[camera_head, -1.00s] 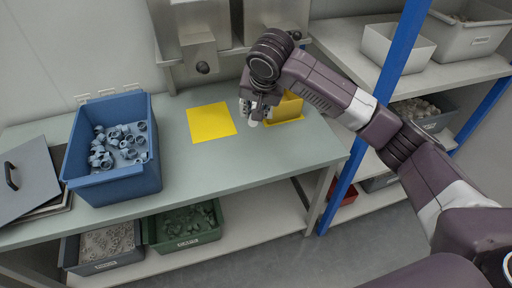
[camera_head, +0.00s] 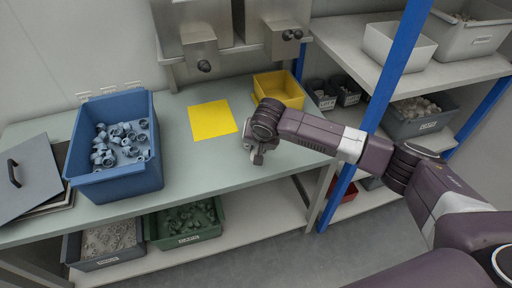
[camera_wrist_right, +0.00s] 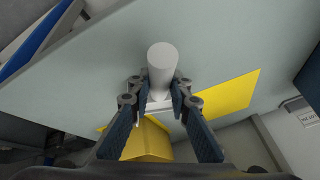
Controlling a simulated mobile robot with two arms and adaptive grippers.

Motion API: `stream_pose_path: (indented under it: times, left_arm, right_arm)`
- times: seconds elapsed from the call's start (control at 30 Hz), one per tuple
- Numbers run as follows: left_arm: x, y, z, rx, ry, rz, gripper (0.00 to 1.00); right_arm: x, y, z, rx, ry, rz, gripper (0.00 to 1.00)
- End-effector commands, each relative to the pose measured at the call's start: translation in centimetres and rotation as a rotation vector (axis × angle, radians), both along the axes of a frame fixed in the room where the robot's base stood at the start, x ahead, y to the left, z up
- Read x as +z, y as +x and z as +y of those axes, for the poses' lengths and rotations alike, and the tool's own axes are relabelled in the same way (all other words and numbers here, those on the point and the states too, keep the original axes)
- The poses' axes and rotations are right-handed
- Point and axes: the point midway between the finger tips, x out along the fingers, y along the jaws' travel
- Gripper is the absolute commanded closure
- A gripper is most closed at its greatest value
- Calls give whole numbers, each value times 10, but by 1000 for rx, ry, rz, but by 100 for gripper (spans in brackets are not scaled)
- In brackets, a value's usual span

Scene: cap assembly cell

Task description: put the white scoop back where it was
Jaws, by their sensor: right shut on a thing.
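My right gripper (camera_head: 258,155) is low over the green worktop, in front of the yellow bin and to the right of the yellow mat. In the right wrist view the gripper (camera_wrist_right: 160,92) is shut on the white scoop (camera_wrist_right: 162,62); a pale round cylindrical part points up between the fingers. In the head view the scoop is mostly hidden by the gripper, and I cannot tell whether it touches the worktop. My left gripper is not in view.
The yellow bin (camera_head: 281,87) stands at the back right, and the flat yellow mat (camera_head: 212,119) lies beside it. A blue crate (camera_head: 112,190) of grey-blue fittings stands left. A blue post (camera_head: 385,95) rises near my right arm. The front worktop middle is clear.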

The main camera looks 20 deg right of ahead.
Motion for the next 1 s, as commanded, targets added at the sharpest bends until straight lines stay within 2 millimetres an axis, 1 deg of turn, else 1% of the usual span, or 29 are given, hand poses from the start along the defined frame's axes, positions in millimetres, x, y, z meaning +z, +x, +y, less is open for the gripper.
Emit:
stream_pose_path:
  times: [0.27, 0.3, 0.4, 0.43, 0.67, 0.77, 0.87, 1.0]
  left_arm:
    - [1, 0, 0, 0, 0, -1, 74]
    - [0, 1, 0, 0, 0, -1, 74]
    - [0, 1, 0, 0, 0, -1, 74]
    - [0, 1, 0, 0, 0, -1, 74]
    - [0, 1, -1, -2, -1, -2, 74]
    - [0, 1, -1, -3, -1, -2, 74]
    - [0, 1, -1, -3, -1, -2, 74]
    - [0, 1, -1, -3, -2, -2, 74]
  right_arm:
    - [-2, 0, 0, 0, 1, 0, 100]
    - [-2, 0, 0, 1, 0, 0, 78]
    - [-2, 0, 0, 1, 0, 0, 67]
    - [-2, 0, 0, 1, 0, 0, 65]
    - [-2, 0, 0, 0, 0, 0, 65]
    - [1, 0, 0, 0, 0, -1, 65]
    - [9, -4, 1, 1, 2, -1, 65]
    - [30, -14, 1, 2, 2, -4, 65]
